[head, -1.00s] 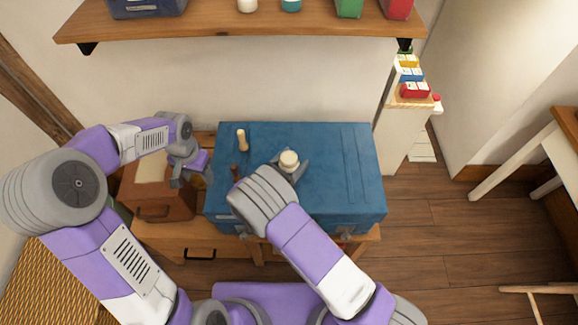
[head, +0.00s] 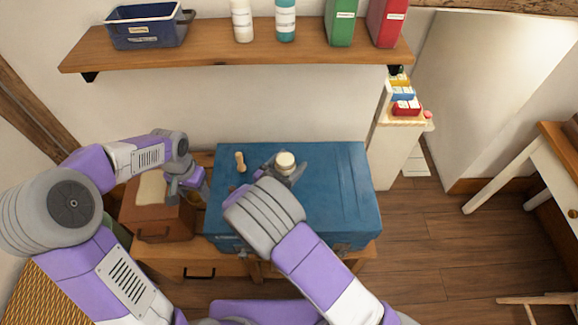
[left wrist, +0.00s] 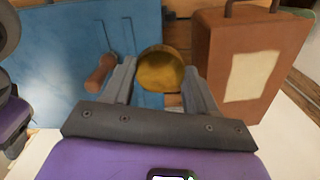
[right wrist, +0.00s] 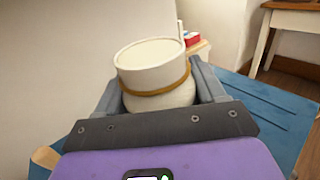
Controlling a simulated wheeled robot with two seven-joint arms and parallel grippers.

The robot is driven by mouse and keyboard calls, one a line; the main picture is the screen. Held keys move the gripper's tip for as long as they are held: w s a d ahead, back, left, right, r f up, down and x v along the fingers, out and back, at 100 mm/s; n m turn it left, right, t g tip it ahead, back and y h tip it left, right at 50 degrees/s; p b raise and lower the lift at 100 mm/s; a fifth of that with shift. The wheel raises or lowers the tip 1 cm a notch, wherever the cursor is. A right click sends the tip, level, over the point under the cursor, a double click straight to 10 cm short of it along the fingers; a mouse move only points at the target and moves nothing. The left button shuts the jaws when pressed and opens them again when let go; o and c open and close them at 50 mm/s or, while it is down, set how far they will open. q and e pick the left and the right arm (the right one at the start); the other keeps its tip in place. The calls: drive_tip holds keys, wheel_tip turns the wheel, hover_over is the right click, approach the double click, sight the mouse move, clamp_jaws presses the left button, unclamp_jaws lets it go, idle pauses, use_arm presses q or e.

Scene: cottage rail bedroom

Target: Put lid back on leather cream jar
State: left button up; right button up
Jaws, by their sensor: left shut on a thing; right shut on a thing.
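The leather cream jar (right wrist: 155,75), a pale round pot with a brown band, is upright between the fingers of my right gripper (right wrist: 160,95). In the head view the jar (head: 285,162) shows its pale round top above the blue chest. My right gripper (head: 287,172) is shut on it. My left gripper (left wrist: 160,85) is shut on a round golden-brown disc, which looks like the lid (left wrist: 162,72). In the head view my left gripper (head: 194,190) is left of the jar, near the chest's left edge; the lid is hard to make out there.
The blue chest (head: 335,200) has a pale wooden peg (head: 240,161) on top. A brown stick-like handle (left wrist: 100,73) shows in the left wrist view. A brown case (head: 155,215) stands left of the chest. A wall shelf (head: 240,58) with bottles and boxes is above.

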drive_tip(key=o, duration=0.6)
drive_tip(key=c, duration=1)
use_arm(q)
drive_tip(key=shift+s, duration=0.1)
use_arm(e)
drive_tip(key=shift+s, duration=0.1)
